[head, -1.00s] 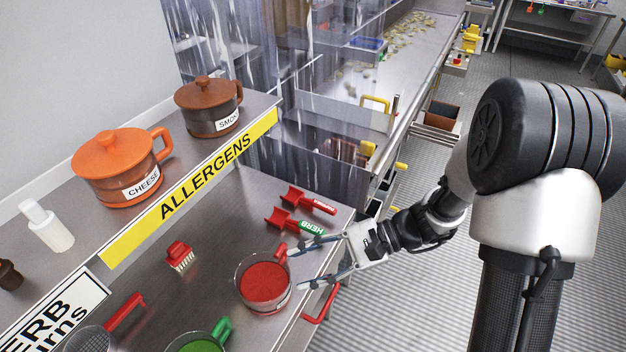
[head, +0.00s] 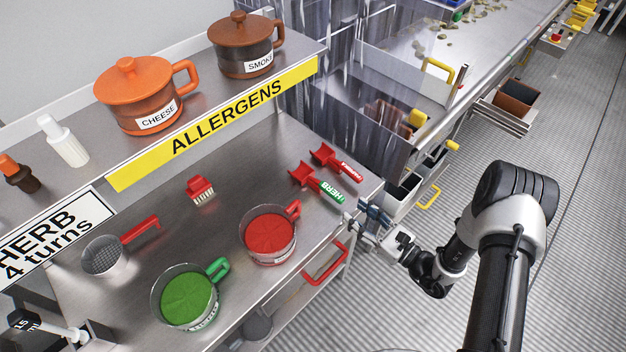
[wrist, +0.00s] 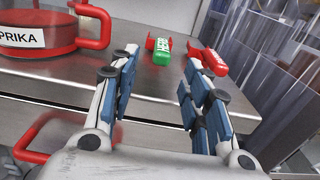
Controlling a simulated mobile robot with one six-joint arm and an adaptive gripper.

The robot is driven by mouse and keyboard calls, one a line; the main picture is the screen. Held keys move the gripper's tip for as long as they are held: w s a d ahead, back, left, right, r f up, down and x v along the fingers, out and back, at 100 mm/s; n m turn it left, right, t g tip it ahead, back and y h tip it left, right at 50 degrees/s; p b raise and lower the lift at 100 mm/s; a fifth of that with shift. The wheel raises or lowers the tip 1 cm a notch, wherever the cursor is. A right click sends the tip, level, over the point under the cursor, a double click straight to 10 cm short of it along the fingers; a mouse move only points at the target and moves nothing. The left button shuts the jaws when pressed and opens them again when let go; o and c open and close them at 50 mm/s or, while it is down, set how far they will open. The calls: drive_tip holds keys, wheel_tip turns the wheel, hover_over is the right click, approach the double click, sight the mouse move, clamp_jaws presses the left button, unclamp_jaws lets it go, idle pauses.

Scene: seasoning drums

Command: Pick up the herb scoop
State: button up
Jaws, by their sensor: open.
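The herb scoop (head: 332,190) has a red scoop end and a green handle marked HERB. It lies on the steel table near its right edge, handle pointing toward my gripper. The wrist view shows its green handle (wrist: 162,54) beyond and between my fingers. My gripper (head: 358,211) is open and empty at the table's edge, just short of the handle and apart from it. Both fingers also show in the wrist view (wrist: 160,62). A red-handled scoop (head: 345,169) lies beside the herb scoop, to its right in the wrist view.
A pot of red powder (head: 269,236), labelled PAPRIKA in the wrist view, stands left of my gripper. A red rail handle (head: 325,264) juts from the table's front. A clear curtain hangs behind.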

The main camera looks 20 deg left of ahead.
sight(343, 202)
drive_tip(key=x, duration=0.6)
drive_tip(key=shift+w+a+b, duration=0.1)
drive_tip(key=shift+b, duration=0.3)
drive_tip(key=shift+r+b+x, duration=0.1)
drive_tip(key=shift+b+x, duration=0.2)
drive_tip(key=shift+x, duration=1.1)
drive_tip(key=shift+r+b+x, duration=0.15)
drive_tip(key=shift+b+x, duration=0.15)
drive_tip(key=shift+x, duration=1.15)
drive_tip(key=shift+w, duration=0.1)
drive_tip(key=shift+c, duration=0.3)
clamp_jaws()
